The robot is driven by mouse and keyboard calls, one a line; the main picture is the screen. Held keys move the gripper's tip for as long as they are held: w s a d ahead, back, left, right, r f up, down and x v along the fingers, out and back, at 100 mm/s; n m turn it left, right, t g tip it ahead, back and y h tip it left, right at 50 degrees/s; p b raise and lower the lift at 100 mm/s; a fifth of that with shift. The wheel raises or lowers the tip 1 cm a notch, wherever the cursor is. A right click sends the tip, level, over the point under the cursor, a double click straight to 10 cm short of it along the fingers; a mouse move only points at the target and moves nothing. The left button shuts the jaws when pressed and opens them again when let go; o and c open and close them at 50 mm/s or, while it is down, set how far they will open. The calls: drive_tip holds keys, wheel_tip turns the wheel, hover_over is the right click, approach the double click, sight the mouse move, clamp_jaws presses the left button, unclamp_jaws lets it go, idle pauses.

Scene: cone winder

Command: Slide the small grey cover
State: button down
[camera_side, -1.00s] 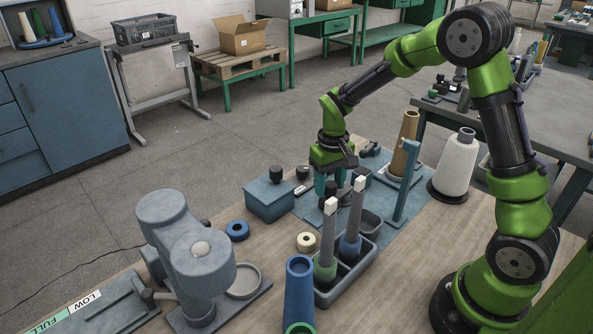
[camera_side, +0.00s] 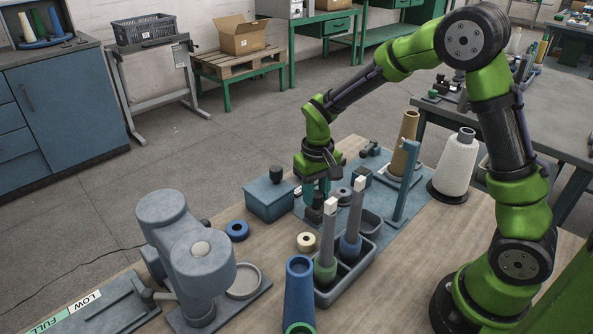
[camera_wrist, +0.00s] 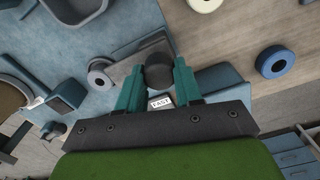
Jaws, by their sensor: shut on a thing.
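The small grey cover (camera_wrist: 128,70) lies flat on the blue fixture in the wrist view, with a dark round knob (camera_wrist: 157,71) at its right end. My gripper (camera_wrist: 159,67) has its teal fingers on either side of this knob and is shut on it. In the side view my gripper (camera_side: 317,193) is low over the blue base plate, right of the blue box. There my fingers and wrist hide most of the cover. A white label reading FAST (camera_wrist: 160,102) shows between my fingers, just below the knob.
A grey tray (camera_side: 326,296) with two upright white-tipped spindles stands close in front of my gripper. A blue box (camera_side: 269,199) is to the left.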

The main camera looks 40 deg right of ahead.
drive_tip(key=shift+a, duration=0.35)
drive_tip(key=c, duration=0.7)
unclamp_jaws()
drive_tip(key=shift+c, duration=0.2)
drive_tip(key=shift+d, duration=0.1)
drive_tip(key=shift+r, duration=0.1)
drive_tip(key=shift+r, duration=0.4)
wheel_tip(320, 180, up, 16)
drive_tip(key=shift+w+f, duration=0.1)
